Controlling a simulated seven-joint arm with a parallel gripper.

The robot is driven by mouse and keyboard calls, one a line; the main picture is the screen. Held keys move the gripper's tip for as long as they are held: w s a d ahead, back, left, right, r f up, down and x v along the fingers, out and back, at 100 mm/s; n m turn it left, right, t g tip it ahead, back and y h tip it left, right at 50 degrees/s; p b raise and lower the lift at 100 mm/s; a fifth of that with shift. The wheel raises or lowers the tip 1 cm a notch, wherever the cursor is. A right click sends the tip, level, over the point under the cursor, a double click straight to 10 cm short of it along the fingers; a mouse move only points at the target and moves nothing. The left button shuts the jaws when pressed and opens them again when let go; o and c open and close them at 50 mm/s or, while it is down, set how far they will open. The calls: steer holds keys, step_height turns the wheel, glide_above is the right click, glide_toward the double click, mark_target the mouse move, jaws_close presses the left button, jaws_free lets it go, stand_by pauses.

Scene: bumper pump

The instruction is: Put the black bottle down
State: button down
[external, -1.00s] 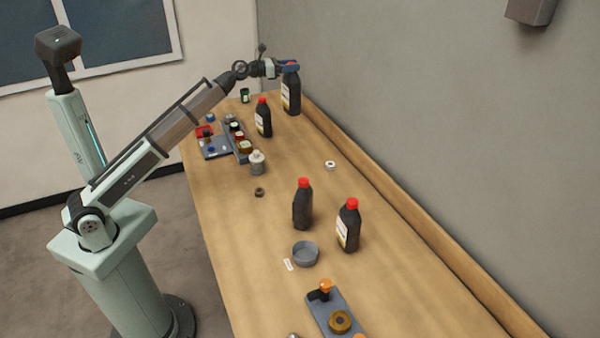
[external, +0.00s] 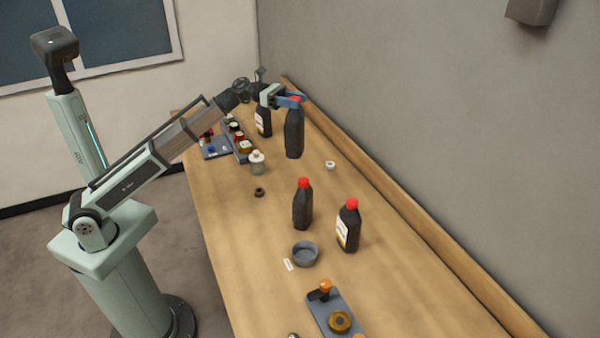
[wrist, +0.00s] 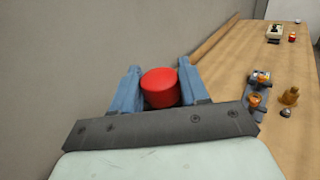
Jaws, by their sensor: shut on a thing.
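My gripper (external: 291,101) is shut on the neck of a black bottle (external: 294,134) with a red cap, near the wall side of the table. The bottle hangs upright; I cannot tell for sure whether its base touches the table. In the wrist view the red cap (wrist: 160,87) sits between the two blue fingers. Another black bottle (external: 263,122) stands behind the arm's end, partly hidden by it. Two more black bottles with red caps, one (external: 302,208) and one with a white label (external: 348,230), stand nearer the camera.
A grey bowl (external: 305,254), a white ring (external: 330,165), a small dark ring (external: 259,192) and a pale container (external: 257,162) are on the table (external: 235,245). Parts trays stand at the far left. A grey plate with orange knobs (external: 326,306) lies in front. The wall borders the right.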

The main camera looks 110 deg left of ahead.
steer(key=s+d+r+m+g+h, duration=0.15)
steer(key=d+m+g+h, duration=0.45)
steer(key=d, duration=0.9)
steer(key=s+d+r+m+g+h, duration=0.15)
steer(key=d+m+h, duration=0.4)
steer(key=d, duration=0.95)
step_height(320, 180, down, 29)
steer(key=n+h, duration=0.1)
steer(key=h, duration=0.1)
steer(key=shift+s+a+r+g, duration=0.15)
steer(key=shift+s+a+g, duration=0.15)
steer(key=shift+g, duration=0.15)
steer(key=c, duration=0.6)
jaws_free()
steer(key=shift+o, duration=0.2)
steer(key=v, duration=1.2)
